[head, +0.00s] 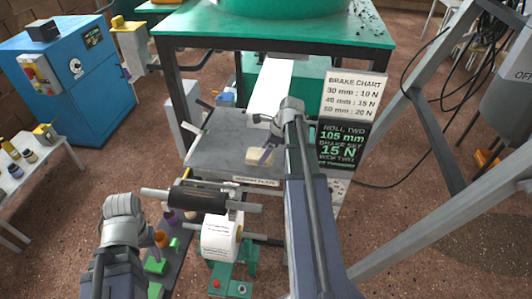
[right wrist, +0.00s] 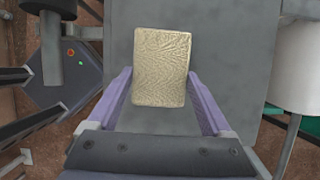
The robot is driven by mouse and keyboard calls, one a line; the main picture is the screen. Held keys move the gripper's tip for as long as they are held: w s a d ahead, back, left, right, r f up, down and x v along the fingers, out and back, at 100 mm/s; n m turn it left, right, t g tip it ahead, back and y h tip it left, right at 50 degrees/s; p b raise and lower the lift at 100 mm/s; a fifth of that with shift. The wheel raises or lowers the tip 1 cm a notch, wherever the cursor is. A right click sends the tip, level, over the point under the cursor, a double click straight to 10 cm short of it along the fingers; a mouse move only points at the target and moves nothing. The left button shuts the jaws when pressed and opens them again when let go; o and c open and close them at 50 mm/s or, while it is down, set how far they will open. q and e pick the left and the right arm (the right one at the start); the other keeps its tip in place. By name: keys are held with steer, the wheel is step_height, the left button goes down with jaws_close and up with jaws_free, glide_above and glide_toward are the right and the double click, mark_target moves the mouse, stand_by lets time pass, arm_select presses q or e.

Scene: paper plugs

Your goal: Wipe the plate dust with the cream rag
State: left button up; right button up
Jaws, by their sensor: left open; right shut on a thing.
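The cream rag (head: 259,156) is a small textured pad on the grey plate (head: 215,150) in the head view. In the right wrist view the rag (right wrist: 162,67) lies between the two purple fingers of my right gripper (right wrist: 162,100), which is shut on it. In the head view my right gripper (head: 267,154) is over the plate's right part. I cannot make out dust on the plate. My left gripper (head: 124,212) is at the lower left, away from the plate; its fingers are not clearly seen.
A dark roller (head: 197,200) and a white paper roll (head: 219,240) stand in front of the plate. A white paper strip (head: 272,88) comes down behind it. A brake chart sign (head: 354,98) stands at its right. A blue cabinet (head: 70,85) is at the left.

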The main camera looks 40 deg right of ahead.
steer(key=shift+w+d, duration=0.5)
steer(key=shift+w, duration=0.15)
steer(key=shift+w+d, duration=2.25)
steer(key=shift+w+d, duration=0.1)
steer(key=shift+w+d, duration=1.35)
steer(key=shift+f, duration=0.15)
steer(key=shift+s+a, duration=0.1)
steer(key=shift+s+a+r, duration=0.2)
steer(key=shift+s+a, duration=2.6)
steer(key=shift+s, duration=0.05)
